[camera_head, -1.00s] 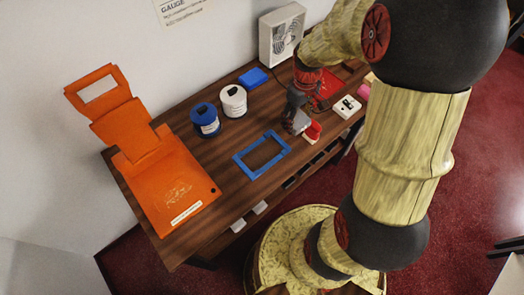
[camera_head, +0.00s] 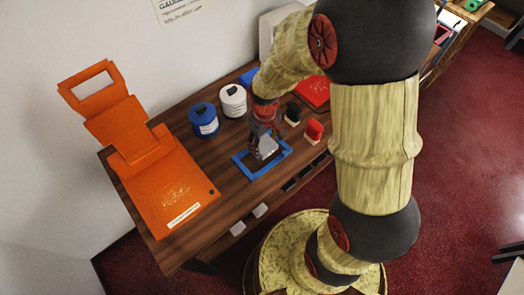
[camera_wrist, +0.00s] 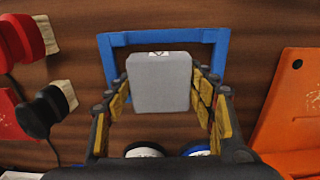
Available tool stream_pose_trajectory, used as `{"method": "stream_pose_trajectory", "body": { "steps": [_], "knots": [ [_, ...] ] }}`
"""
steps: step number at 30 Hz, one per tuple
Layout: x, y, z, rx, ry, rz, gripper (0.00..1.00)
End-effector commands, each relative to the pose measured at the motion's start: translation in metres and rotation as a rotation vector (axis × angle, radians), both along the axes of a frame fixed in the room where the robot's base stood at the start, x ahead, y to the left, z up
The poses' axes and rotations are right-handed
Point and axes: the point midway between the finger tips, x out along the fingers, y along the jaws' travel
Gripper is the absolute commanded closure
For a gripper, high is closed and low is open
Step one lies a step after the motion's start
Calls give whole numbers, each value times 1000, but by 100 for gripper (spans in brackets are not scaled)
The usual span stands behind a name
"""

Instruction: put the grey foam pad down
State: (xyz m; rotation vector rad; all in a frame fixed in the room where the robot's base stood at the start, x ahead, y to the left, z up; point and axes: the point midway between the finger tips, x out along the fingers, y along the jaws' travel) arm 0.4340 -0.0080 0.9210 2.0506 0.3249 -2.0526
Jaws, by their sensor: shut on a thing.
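The grey foam pad (camera_head: 268,148) is held in my gripper (camera_head: 259,142), over the blue square frame (camera_head: 244,169) on the wooden counter. In the wrist view the pad (camera_wrist: 160,84) sits between both fingers of my gripper (camera_wrist: 160,98), and its far edge overlaps the inside of the blue frame (camera_wrist: 165,39). I cannot tell whether the pad touches the counter or hangs just above it. Part of the frame is hidden behind the gripper and pad.
A red-topped brush (camera_head: 313,131) and a black-topped brush (camera_head: 292,113) stand to the right. A blue-lidded tub (camera_head: 204,120) and a white tub (camera_head: 233,100) stand behind. A large orange case (camera_head: 165,185) lies left. Bare counter (camera_head: 218,165) separates case and frame.

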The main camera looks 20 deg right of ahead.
Motion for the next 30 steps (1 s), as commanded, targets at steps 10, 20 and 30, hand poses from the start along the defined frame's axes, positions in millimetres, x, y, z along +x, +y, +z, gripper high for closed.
{"method": "stream_pose_trajectory", "body": {
  "steps": [10,20,30],
  "knots": [
    [1,8,-39,0,0,-1,58],
    [2,8,-41,0,-1,0,58],
    [1,8,-42,0,-1,0,31]
  ]
}}
